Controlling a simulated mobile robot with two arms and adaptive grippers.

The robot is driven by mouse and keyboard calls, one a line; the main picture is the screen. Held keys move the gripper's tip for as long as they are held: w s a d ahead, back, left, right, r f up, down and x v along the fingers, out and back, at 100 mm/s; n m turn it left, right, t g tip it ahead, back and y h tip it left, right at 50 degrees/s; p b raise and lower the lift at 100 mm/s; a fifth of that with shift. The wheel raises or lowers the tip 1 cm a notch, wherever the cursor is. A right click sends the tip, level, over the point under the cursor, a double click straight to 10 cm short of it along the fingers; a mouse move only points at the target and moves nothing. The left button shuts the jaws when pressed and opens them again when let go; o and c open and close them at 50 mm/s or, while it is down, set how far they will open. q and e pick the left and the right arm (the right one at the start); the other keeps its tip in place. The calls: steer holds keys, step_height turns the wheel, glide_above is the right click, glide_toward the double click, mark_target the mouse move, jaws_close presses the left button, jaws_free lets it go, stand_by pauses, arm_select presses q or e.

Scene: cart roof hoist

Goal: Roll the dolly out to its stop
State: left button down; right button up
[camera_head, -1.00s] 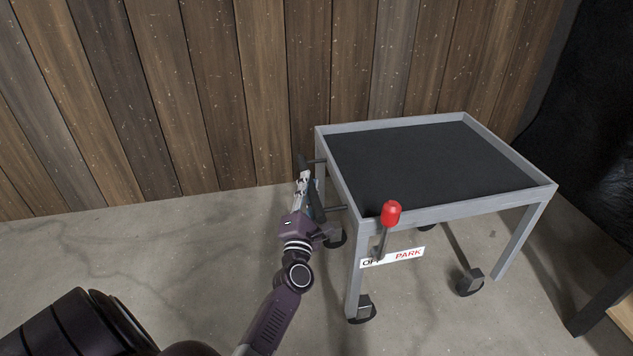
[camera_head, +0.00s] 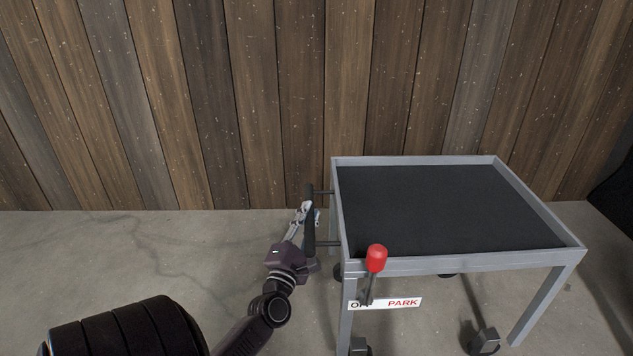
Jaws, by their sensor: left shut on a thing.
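The dolly (camera_head: 560,258) is a grey metal cart with a black mat top and dark casters, standing right of centre on the concrete floor. Its black push handle (camera_head: 309,232) sticks out on the left side on two short bars. My left gripper (camera_head: 306,212) is shut on this handle; the fingers partly hide it. A lever with a red knob (camera_head: 376,257) stands at the dolly's front left corner. It is roughly upright in front of a white label (camera_head: 403,303) reading PARK on the right; the lever partly covers the left word. My right gripper is not in view.
A wooden plank wall (camera_head: 270,100) runs behind the dolly, close to its far side. A dark object (camera_head: 612,195) shows at the right edge. Bare concrete floor (camera_head: 130,255) is free to the left of the dolly.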

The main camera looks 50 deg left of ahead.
arm_select(q)
steer(key=shift+s+a, duration=0.1)
steer(key=shift+a, duration=0.1)
steer(key=c, duration=1.8)
jaws_free()
steer(key=shift+s, duration=0.15)
steer(key=shift+o, duration=0.2)
steer(key=v, duration=1.2)
steer(key=shift+f, duration=0.1)
